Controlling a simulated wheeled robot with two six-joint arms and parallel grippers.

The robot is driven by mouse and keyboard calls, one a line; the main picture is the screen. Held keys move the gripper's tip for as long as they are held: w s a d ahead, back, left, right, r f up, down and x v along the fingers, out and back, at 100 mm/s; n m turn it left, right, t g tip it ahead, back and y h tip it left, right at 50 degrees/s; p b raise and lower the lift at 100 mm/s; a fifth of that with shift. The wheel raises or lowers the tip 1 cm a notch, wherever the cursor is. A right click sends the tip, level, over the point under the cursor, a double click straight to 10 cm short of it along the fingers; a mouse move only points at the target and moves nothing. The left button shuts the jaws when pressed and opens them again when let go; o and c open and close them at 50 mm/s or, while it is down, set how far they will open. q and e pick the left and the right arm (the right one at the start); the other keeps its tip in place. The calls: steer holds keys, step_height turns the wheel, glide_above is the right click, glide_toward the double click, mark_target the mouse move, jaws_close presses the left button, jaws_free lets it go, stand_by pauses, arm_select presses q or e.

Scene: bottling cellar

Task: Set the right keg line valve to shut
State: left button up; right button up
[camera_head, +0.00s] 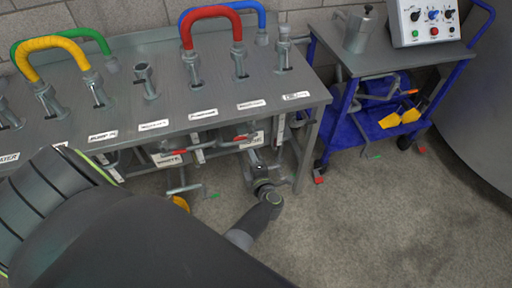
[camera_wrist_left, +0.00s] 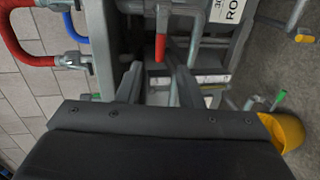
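Two valves with red lever handles sit under the front edge of the steel bench (camera_head: 215,105). The right valve's red handle (camera_head: 242,138) lies roughly along the bench front, beside a white tag partly hidden. In the left wrist view this red handle (camera_wrist_left: 160,47) points toward my left gripper (camera_wrist_left: 157,85). The two fingers are apart, with the handle's end in line with the gap, seemingly just beyond the fingertips. Contact cannot be told. In the head view my left gripper (camera_head: 256,160) is just below the right valve. The left valve's red handle (camera_head: 172,153) is further left.
Red (camera_head: 186,25), yellow (camera_head: 50,43), blue and green hose bends rise from the bench-top ports. A blue cart (camera_head: 375,60) with a control box (camera_head: 425,22) stands right. Pipes and the bench legs crowd my gripper.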

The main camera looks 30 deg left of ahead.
arm_select(q)
steer(key=shift+v, duration=2.25)
